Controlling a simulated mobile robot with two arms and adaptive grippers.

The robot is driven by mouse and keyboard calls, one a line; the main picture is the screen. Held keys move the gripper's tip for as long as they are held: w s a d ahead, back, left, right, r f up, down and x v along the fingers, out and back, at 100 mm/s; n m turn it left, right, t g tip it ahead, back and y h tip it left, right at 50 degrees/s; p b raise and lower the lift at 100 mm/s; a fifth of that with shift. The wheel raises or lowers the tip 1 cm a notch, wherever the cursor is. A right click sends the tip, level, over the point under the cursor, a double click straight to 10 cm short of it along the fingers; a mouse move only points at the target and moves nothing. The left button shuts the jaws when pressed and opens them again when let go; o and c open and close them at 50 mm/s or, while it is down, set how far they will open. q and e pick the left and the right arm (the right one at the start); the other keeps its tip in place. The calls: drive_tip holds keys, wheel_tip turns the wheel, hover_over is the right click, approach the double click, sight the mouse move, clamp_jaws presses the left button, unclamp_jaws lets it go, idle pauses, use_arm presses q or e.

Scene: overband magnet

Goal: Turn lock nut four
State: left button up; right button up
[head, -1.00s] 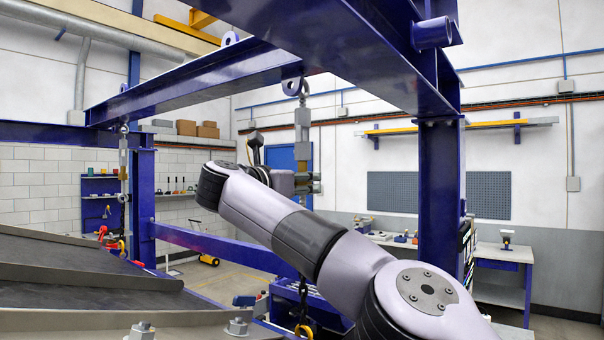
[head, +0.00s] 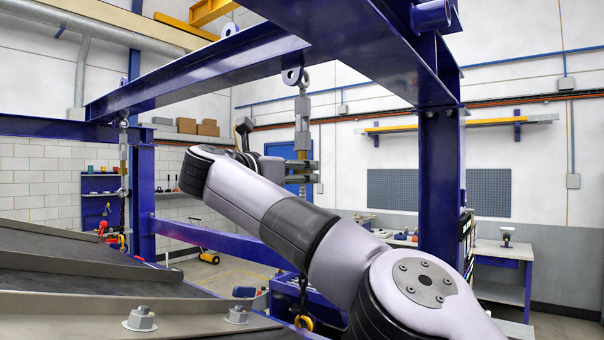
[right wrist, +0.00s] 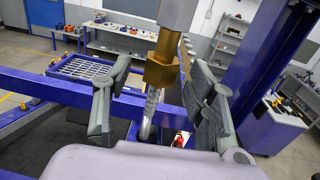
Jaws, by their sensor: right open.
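A brass lock nut (right wrist: 160,74) sits on a hanging rod below a grey cylindrical body in the right wrist view. My right gripper (right wrist: 158,108) is open, with one finger on each side of the rod, about level with and just below the nut. The fingers look apart from the nut. In the head view the same hanger (head: 302,112) drops from an eye under the blue beam, and my right gripper (head: 312,172) is around its lower part, partly hidden by my arm. I cannot read a number on the nut. My left gripper is not in view.
Another hanger (head: 123,165) with a brass part hangs at the left. The blue frame post (head: 440,190) stands right of my arm. The dark conveyor (head: 90,265) with bolts fills the lower left. A blue crossbar (right wrist: 60,87) runs behind the rod.

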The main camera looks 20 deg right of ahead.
sight(297, 172)
drive_tip(key=shift+b+v, duration=0.6)
drive_tip(key=shift+v, duration=0.65)
drive_tip(key=b+v, duration=0.1)
drive_tip(key=v, duration=0.1)
drive_tip(key=shift+s+a, duration=0.2)
drive_tip(key=shift+s, duration=0.1)
drive_tip(key=shift+o, duration=0.5)
drive_tip(key=o, duration=0.5)
drive_tip(key=shift+c, duration=0.2)
drive_tip(key=v, duration=1.2)
